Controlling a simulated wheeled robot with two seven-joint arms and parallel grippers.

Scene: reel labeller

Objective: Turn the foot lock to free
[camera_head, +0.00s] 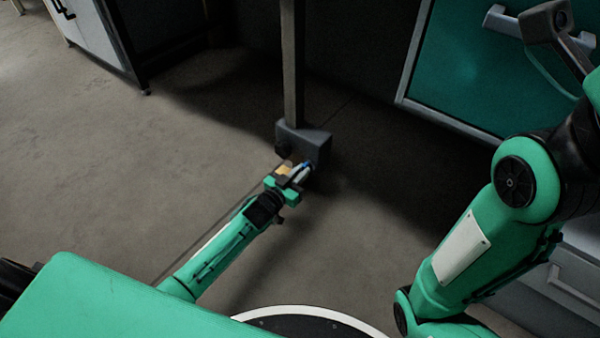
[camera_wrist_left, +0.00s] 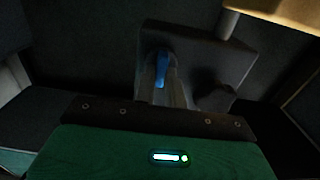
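The foot lock is a dark grey block (camera_head: 305,142) at the base of a post, low near the floor. A small blue lever (camera_wrist_left: 160,70) stands out from the block's face in the left wrist view; a bit of blue also shows in the head view. My left gripper (camera_head: 296,172) reaches down to the block, with its fingertips right at the blue lever. In the left wrist view pale grey fingers lie close around or beside the lever; I cannot tell whether they touch it. My right arm (camera_head: 455,245) is at the right; its fingertips are not clearly visible.
A post (camera_head: 292,60) rises from the block. A teal cabinet panel (camera_head: 470,70) with a handle is at the upper right, and a grey cabinet (camera_head: 95,35) at the upper left. The concrete floor (camera_head: 110,170) is clear on the left.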

